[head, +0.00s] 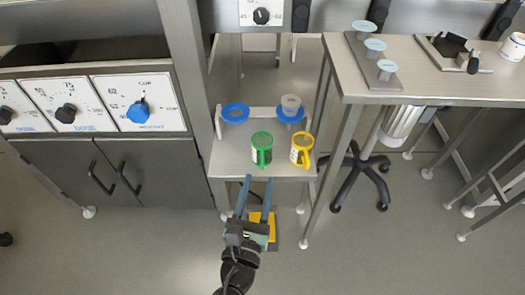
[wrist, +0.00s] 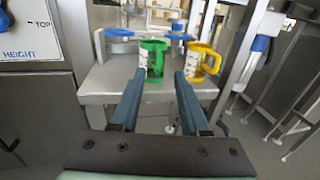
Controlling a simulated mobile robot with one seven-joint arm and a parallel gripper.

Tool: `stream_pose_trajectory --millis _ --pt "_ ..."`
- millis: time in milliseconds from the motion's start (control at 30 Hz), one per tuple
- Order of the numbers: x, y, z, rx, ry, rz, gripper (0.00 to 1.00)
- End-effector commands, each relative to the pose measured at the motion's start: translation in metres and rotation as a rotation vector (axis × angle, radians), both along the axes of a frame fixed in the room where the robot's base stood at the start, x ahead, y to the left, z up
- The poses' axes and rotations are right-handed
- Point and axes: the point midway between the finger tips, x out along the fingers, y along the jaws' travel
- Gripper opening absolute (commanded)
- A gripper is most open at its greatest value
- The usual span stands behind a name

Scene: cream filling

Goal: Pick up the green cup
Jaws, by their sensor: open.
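The green cup (head: 262,148) stands upright near the front edge of a small grey table (head: 228,160), its handle turned toward me. It also shows in the wrist view (wrist: 152,60), ahead of and between my fingers. My gripper (head: 258,181) is open and empty, in front of the table edge and short of the cup. In the wrist view its two blue fingers (wrist: 158,85) point toward the cup, not touching it. A yellow cup (head: 301,150) stands upright just right of the green cup, and in the wrist view (wrist: 202,62) it is beyond the right finger.
A dial cabinet (head: 95,105) stands left. A taller steel table (head: 430,85) rises close on the right. Floor in front is mostly open.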

Motion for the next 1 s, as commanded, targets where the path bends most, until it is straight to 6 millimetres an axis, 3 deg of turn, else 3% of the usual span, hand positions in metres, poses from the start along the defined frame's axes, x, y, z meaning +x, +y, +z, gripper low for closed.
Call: stream_pose_trajectory --millis 167,500,800,1000 --pt "0.01 -0.002 0.0 0.002 0.0 -0.001 0.45" --pt "0.052 -0.009 0.0 0.003 -0.002 -0.002 0.45" --pt "0.056 -0.009 0.0 0.002 0.0 0.0 0.45" --pt "0.056 -0.009 0.0 0.002 0.0 0.0 0.09"
